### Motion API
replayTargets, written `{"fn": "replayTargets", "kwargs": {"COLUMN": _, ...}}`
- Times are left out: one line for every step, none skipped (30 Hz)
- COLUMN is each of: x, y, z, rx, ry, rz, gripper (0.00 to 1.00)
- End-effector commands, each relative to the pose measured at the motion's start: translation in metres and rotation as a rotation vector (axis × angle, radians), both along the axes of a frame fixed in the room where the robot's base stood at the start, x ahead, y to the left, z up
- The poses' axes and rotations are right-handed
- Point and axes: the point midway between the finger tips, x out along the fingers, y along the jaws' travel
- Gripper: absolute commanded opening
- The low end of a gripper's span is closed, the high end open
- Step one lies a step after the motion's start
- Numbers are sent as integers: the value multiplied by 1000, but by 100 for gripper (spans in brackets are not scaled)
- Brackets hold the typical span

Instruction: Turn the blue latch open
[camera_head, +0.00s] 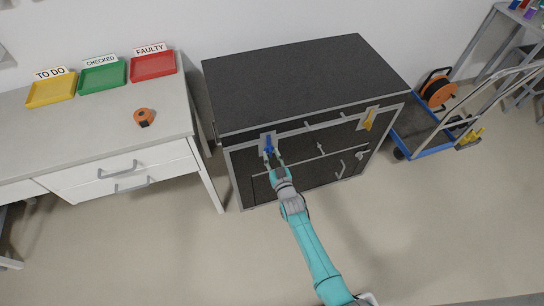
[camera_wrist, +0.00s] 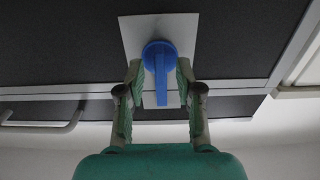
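The blue latch (camera_head: 268,144) sits on a grey plate near the upper left of the black cabinet's front. In the wrist view the blue latch (camera_wrist: 160,70) has a round hub with its handle pointing toward the bottom of the picture. My gripper (camera_head: 273,159) is in front of it. In the wrist view my gripper (camera_wrist: 159,72) is open, one finger on each side of the latch handle. Narrow gaps show between the handle and the fingers, so I see no clear contact.
A yellow latch (camera_head: 369,118) sits at the cabinet's right. The black cabinet (camera_head: 305,80) stands beside a white desk (camera_head: 100,130) with yellow, green and red trays and an orange tape-like item (camera_head: 144,117). A blue trolley (camera_head: 415,130) stands at the right. The floor in front is clear.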

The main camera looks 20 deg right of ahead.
Motion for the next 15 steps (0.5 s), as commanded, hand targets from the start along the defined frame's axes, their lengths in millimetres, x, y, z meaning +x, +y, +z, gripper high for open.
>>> {"fn": "replayTargets", "kwargs": {"x": 0, "y": 0, "z": 0, "rx": 0, "ry": 0, "rz": 0, "gripper": 35}}
{"fn": "replayTargets", "kwargs": {"x": 0, "y": 0, "z": 0, "rx": 0, "ry": 0, "rz": 0, "gripper": 35}}
{"fn": "replayTargets", "kwargs": {"x": 0, "y": 0, "z": 0, "rx": 0, "ry": 0, "rz": 0, "gripper": 35}}
{"fn": "replayTargets", "kwargs": {"x": 0, "y": 0, "z": 0, "rx": 0, "ry": 0, "rz": 0, "gripper": 35}}
{"fn": "replayTargets", "kwargs": {"x": 0, "y": 0, "z": 0, "rx": 0, "ry": 0, "rz": 0, "gripper": 35}}
{"fn": "replayTargets", "kwargs": {"x": 0, "y": 0, "z": 0, "rx": 0, "ry": 0, "rz": 0, "gripper": 28}}
{"fn": "replayTargets", "kwargs": {"x": 0, "y": 0, "z": 0, "rx": 0, "ry": 0, "rz": 0, "gripper": 20}}
{"fn": "replayTargets", "kwargs": {"x": 0, "y": 0, "z": 0, "rx": 0, "ry": 0, "rz": 0, "gripper": 13}}
{"fn": "replayTargets", "kwargs": {"x": 0, "y": 0, "z": 0, "rx": 0, "ry": 0, "rz": 0, "gripper": 3}}
{"fn": "replayTargets", "kwargs": {"x": 0, "y": 0, "z": 0, "rx": 0, "ry": 0, "rz": 0, "gripper": 0}}
{"fn": "replayTargets", "kwargs": {"x": 0, "y": 0, "z": 0, "rx": 0, "ry": 0, "rz": 0, "gripper": 0}}
{"fn": "replayTargets", "kwargs": {"x": 0, "y": 0, "z": 0, "rx": 0, "ry": 0, "rz": 0, "gripper": 0}}
{"fn": "replayTargets", "kwargs": {"x": 0, "y": 0, "z": 0, "rx": 0, "ry": 0, "rz": 0, "gripper": 0}}
{"fn": "replayTargets", "kwargs": {"x": 0, "y": 0, "z": 0, "rx": 0, "ry": 0, "rz": 0, "gripper": 0}}
{"fn": "replayTargets", "kwargs": {"x": 0, "y": 0, "z": 0, "rx": 0, "ry": 0, "rz": 0, "gripper": 0}}
